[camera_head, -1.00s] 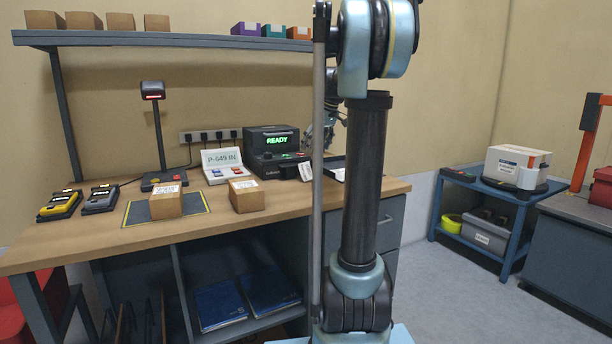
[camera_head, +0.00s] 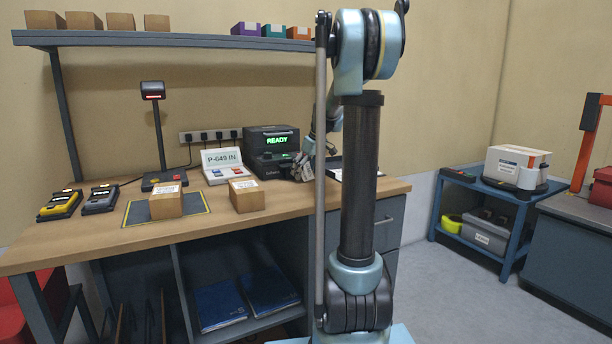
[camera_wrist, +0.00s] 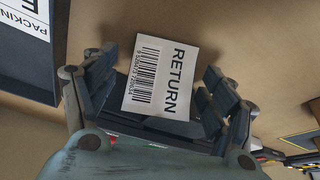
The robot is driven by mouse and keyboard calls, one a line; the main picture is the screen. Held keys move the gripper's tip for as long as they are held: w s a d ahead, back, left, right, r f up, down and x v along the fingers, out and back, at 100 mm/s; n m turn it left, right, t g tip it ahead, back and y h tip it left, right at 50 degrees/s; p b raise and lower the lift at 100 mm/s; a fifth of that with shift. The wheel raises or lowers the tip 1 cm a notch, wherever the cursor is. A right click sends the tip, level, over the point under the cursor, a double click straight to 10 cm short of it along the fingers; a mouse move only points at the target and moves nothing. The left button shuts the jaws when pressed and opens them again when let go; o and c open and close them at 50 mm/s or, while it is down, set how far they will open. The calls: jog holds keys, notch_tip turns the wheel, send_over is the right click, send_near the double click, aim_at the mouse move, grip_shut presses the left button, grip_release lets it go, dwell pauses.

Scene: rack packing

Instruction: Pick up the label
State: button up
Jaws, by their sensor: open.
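In the wrist view the white label (camera_wrist: 160,80) reads RETURN and carries a barcode. It lies between the two fingers of my gripper (camera_wrist: 163,84), which stand apart on either side of it. The gripper is open; I cannot tell whether either finger touches the label. In the head view my gripper (camera_head: 303,168) is low at the right side of the dark printer (camera_head: 270,142), whose screen reads READY. The label is hidden or too small to make out there.
A dark tray (camera_wrist: 38,78) with a PACKING sheet is close to the gripper. Two cardboard boxes, one on a mat (camera_head: 137,214) and one bare (camera_head: 246,197), stand on the workbench (camera_head: 110,245). A sign (camera_head: 222,159) reads P-649 IN. Free bench lies in front of the printer.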

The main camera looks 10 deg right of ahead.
jog(key=shift+w+a+f, duration=0.1)
jog(key=shift+f, duration=0.15)
jog(key=shift+c, duration=0.4)
jog(key=c, duration=0.7)
jog(key=shift+r, duration=0.15)
